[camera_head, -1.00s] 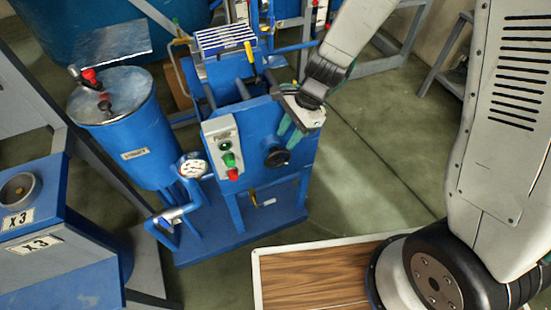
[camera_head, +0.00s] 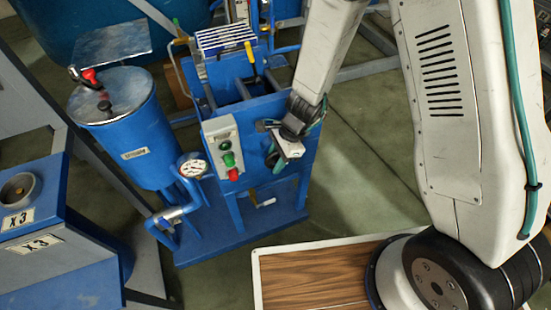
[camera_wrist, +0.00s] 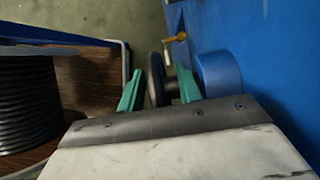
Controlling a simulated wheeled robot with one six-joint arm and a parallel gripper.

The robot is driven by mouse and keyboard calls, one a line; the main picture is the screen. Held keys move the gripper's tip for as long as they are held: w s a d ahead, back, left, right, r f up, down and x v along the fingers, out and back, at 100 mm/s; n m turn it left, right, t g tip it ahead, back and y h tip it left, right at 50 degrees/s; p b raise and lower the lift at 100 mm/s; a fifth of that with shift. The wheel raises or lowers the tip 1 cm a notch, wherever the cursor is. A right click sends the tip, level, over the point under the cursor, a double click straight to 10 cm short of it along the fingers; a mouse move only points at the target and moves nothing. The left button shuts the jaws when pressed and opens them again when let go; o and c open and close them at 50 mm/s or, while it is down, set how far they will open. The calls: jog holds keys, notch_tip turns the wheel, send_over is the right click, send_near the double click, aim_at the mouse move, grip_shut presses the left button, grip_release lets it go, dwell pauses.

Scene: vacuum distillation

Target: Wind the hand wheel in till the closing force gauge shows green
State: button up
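The dark hand wheel (camera_wrist: 155,80) stands on a short shaft out from the blue press (camera_head: 225,200). In the wrist view it lies between the green fingers of my gripper (camera_wrist: 160,72). The fingers are apart, one on each side of the wheel, with a visible gap on the left. In the head view my gripper (camera_head: 271,145) is at the press's right face and hides most of the wheel. A round white gauge (camera_head: 194,167) sits at the press's left; its needle and colours are too small to read.
A control box (camera_head: 225,148) with green and red buttons is just left of my gripper. A yellow-handled lever (camera_head: 251,52) rises above. A blue tank (camera_head: 130,125) stands left. A wood-topped platform (camera_head: 310,275) lies in front; the floor right of the press is clear.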

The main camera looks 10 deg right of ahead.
grip_shut()
jog(key=shift+y, duration=0.8)
grip_release()
jog(key=shift+r, duration=0.15)
jog(key=v, duration=0.7)
jog(key=shift+w+d+r, duration=0.15)
jog(key=shift+w+r, duration=0.05)
jog(key=shift+r, duration=0.1)
